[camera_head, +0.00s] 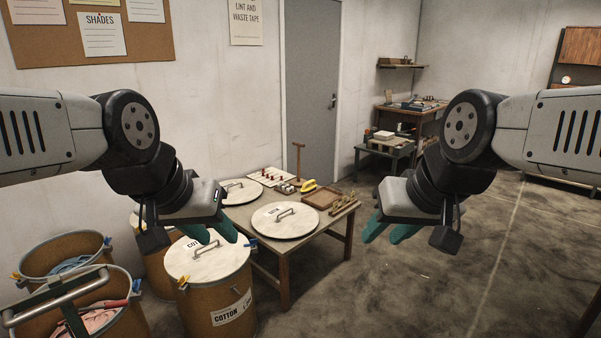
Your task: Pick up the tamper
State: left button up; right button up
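A brown wooden T-handled tool (298,160), which looks like the tamper, stands upright at the back of the wooden table, in front of the grey door. Its lower end is partly hidden among small items. My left gripper (213,233) has teal fingers spread apart and is empty. It is in the foreground, left of the tamper, in front of the lidded barrel labelled cotton. My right gripper (390,230) also has its teal fingers apart and is empty. It is right of the tamper, over open floor in the picture. Neither gripper touches the tamper.
The table (285,258) holds two round lids, the nearer one (286,220) with a handle, a wooden tray (322,198) and a yellow item (309,186). A cotton barrel (220,300) and open bins (65,250) crowd the left. The floor (430,275) at right is clear.

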aim_at(298, 183)
jog(key=i+l+z, duration=0.25)
jog(key=i+z, duration=0.55)
jog(key=i, duration=0.15)
jog(key=i+z, duration=0.65)
jog(key=i, duration=1.9)
jog(key=i+j+u, duration=0.1)
jog(key=i+u, duration=0.15)
jog(key=i, duration=0.3)
jog(key=i+u, duration=0.25)
jog(key=i, duration=0.25)
jog(key=i+u, duration=0.25)
jog(key=i, duration=0.3)
jog(key=i+l+u, duration=0.25)
jog(key=i, duration=0.25)
jog(key=i+j+u, duration=0.1)
jog(key=i+u, duration=0.95)
jog(key=u, duration=0.15)
jog(key=i+l+u, duration=0.2)
jog(key=u, duration=0.2)
jog(key=i+j+u, duration=0.2)
jog(key=u, duration=0.25)
jog(key=i+u, duration=0.7)
jog(key=u, duration=0.15)
jog(key=i+u, duration=0.3)
jog(key=u, duration=0.15)
jog(key=i+u, duration=0.15)
